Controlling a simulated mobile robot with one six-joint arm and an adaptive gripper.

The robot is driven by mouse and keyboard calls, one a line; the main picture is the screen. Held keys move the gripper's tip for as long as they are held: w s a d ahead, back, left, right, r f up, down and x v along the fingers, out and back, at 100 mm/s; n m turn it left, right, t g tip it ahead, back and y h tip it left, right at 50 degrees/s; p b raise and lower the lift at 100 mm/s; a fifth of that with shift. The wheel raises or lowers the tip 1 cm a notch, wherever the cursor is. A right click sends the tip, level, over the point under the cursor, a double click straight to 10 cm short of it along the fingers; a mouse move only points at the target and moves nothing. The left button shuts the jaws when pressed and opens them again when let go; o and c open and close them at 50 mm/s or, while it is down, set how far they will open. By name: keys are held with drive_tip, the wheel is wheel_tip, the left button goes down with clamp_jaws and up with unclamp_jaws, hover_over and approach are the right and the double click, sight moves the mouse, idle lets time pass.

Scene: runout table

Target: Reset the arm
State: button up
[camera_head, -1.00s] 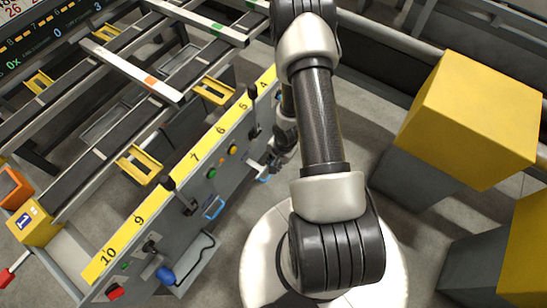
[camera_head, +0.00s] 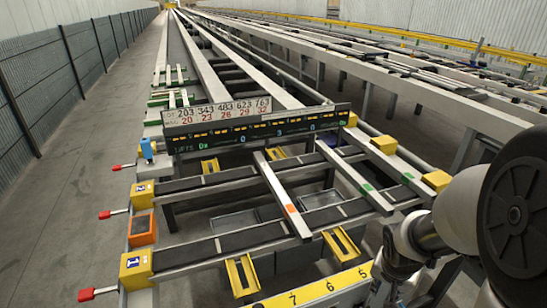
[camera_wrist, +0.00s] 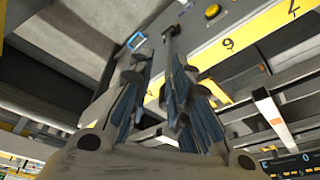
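My gripper (camera_wrist: 155,80) shows in the wrist view with its two blue-padded fingers apart. Nothing is seen held between them. Beyond the fingertips is the control panel with a yellow numbered strip (camera_wrist: 228,45), a grey lever (camera_wrist: 171,33) and a blue handle (camera_wrist: 136,41). I cannot tell how near the fingertips are to the lever. In the head view my arm fills the lower right, beside the panel's yellow strip (camera_head: 312,291). The fingers cannot be made out there.
The runout table runs far back, with cross bars (camera_head: 282,195) and yellow brackets (camera_head: 341,244). A display board (camera_head: 255,125) stands across it. Numbered yellow blocks (camera_head: 136,268) and red-tipped levers (camera_head: 98,293) line its left side. The aisle (camera_head: 60,200) along the fence is clear.

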drive_tip(key=s+a+r+n+t+y, duration=0.1)
drive_tip(key=s+a+r+n, duration=0.2)
drive_tip(key=s+a+r, duration=0.3)
drive_tip(key=s+a+r+n+y, duration=0.1)
drive_tip(key=s+a+r+n, duration=0.3)
drive_tip(key=s+r, duration=0.6)
drive_tip(key=a+r, duration=0.1)
drive_tip(key=a, duration=0.1)
drive_tip(key=shift+s+a+n+t, duration=0.3)
drive_tip(key=shift+s+t, duration=0.05)
drive_tip(key=shift+t, duration=0.05)
drive_tip(key=shift+d, duration=0.1)
idle(1.0)
